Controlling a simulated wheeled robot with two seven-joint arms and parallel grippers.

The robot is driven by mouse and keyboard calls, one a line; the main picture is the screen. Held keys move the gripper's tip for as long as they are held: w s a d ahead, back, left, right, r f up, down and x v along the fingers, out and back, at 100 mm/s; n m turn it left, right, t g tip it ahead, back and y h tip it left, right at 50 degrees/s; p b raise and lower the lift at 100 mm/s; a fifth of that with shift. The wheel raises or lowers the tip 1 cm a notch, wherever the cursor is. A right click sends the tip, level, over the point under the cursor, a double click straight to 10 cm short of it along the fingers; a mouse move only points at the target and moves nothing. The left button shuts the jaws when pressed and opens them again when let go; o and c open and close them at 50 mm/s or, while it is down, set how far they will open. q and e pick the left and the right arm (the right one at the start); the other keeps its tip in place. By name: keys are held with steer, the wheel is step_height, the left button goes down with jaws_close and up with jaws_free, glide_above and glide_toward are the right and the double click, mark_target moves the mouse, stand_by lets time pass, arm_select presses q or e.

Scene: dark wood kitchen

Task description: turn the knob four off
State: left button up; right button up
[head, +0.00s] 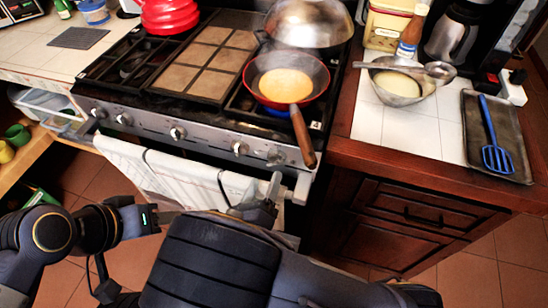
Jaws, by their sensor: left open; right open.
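The stove front (200,140) carries a row of several silver knobs. One knob (239,148) sits right of the middle and another (275,156) is near the right end, below the pan handle. Which one is knob four is not marked legibly. My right gripper (258,197) is open in front of the oven rail, below the right-end knobs and apart from them. My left gripper (170,216) is lower left, partly hidden behind my dark arm link; its fingers are hard to make out.
A red pan (318,82) with yellow food sits on the right burner, its wooden handle (303,138) overhanging the front. A white towel (165,175) hangs on the oven rail. A metal dome (308,22) stands behind. The right counter holds a bowl (397,86) and tray (515,130).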

mark_target(273, 163)
steer(key=x, duration=0.6)
steer(key=shift+w, duration=0.1)
steer(key=shift+c, duration=0.2)
steer(key=c, duration=0.9)
